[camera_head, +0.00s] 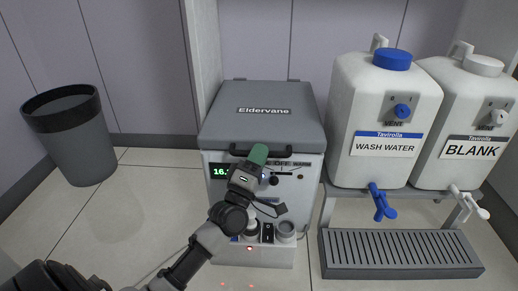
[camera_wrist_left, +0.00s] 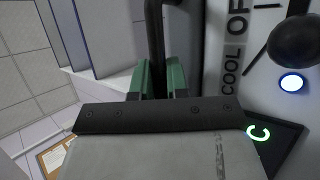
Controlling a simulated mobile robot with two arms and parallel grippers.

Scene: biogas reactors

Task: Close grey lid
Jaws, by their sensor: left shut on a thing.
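The grey lid (camera_head: 262,116) labelled "Eldervane" lies on top of the white machine (camera_head: 218,190) in the head view and looks shut or nearly so. Its black bar handle (camera_head: 302,150) runs along the lid's front edge. My left gripper (camera_head: 258,154) is at the left part of this handle. In the left wrist view the green fingers (camera_wrist_left: 159,78) are shut around the black handle bar (camera_wrist_left: 154,35). The fingertips are partly hidden behind the gripper body. My right gripper is not in view.
A white wash water tank (camera_head: 345,110) and a blank tank (camera_head: 480,105) stand to the right, above a grey slatted tray (camera_head: 400,272). A dark bin (camera_head: 75,145) stands at the left. The tiled floor between bin and machine is clear.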

